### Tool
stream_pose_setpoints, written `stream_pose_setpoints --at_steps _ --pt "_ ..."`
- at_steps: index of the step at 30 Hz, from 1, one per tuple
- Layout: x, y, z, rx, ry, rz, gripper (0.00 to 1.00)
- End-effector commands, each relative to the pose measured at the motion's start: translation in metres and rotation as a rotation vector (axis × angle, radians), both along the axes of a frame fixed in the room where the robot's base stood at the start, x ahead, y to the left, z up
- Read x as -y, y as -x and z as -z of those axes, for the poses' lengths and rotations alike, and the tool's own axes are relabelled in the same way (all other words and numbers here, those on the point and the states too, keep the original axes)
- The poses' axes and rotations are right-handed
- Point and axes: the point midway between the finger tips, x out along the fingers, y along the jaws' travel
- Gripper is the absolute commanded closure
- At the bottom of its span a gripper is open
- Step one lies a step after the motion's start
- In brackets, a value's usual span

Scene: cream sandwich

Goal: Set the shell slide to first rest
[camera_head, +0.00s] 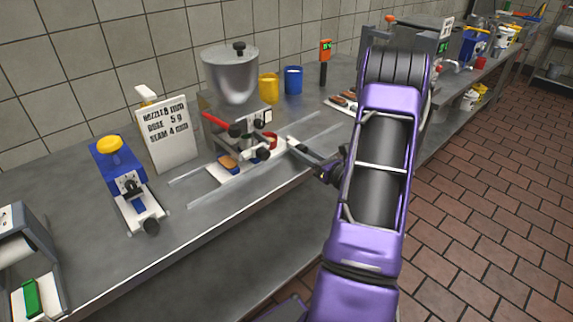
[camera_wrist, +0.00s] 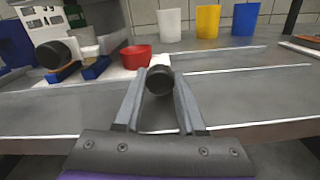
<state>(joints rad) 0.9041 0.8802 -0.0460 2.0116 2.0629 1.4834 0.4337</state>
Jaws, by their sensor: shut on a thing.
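The shell slide (camera_head: 215,174) is a pale strip lying on the counter under the filling machine. A brown shell (camera_head: 228,162) sits in a blue holder (camera_head: 236,170) near its left end. The wrist view shows blue holders (camera_wrist: 97,67) and a red cup (camera_wrist: 137,57) along it. My gripper (camera_head: 297,147) is at the slide's right end. In the wrist view my gripper (camera_wrist: 160,92) is shut on a black round knob (camera_wrist: 160,80), with a white piece behind it. The rest marks cannot be made out.
The filling machine has a steel hopper (camera_head: 231,75) and a red lever (camera_head: 217,122). Yellow (camera_head: 269,87) and blue (camera_head: 293,80) cups stand behind. A sign (camera_head: 166,133) and a blue device (camera_head: 120,165) stand left. Bare counter lies along the front edge.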

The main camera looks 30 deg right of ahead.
Motion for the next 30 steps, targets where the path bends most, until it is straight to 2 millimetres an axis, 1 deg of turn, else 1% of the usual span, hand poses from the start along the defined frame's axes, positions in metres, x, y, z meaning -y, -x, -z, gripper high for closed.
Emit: stream_pose_setpoints --at_steps 1,3,7,11,19,20,21,23,24,25,30 --pt "0.016 -0.002 0.003 0.004 0.003 0.002 1.0" --pt "0.032 -0.005 0.002 0.004 0.002 0.0 1.0" --pt "0.054 -0.008 0.001 0.002 0.002 -0.001 1.0" --pt "0.062 -0.009 0.0 0.0 0.0 -0.002 1.0" --pt "0.062 -0.009 -0.001 -0.001 -0.001 -0.002 1.0" --pt "0.062 -0.009 -0.001 -0.001 -0.001 -0.002 0.59" --pt "0.062 -0.009 -0.001 -0.001 -0.001 -0.002 0.52" --pt "0.062 -0.009 -0.001 -0.001 -0.001 -0.001 0.41" --pt "0.062 -0.009 -0.001 -0.001 -0.001 -0.001 0.34" --pt "0.062 -0.009 -0.001 -0.001 -0.001 -0.001 0.31" --pt "0.062 -0.009 0.0 -0.001 0.0 0.0 0.31"
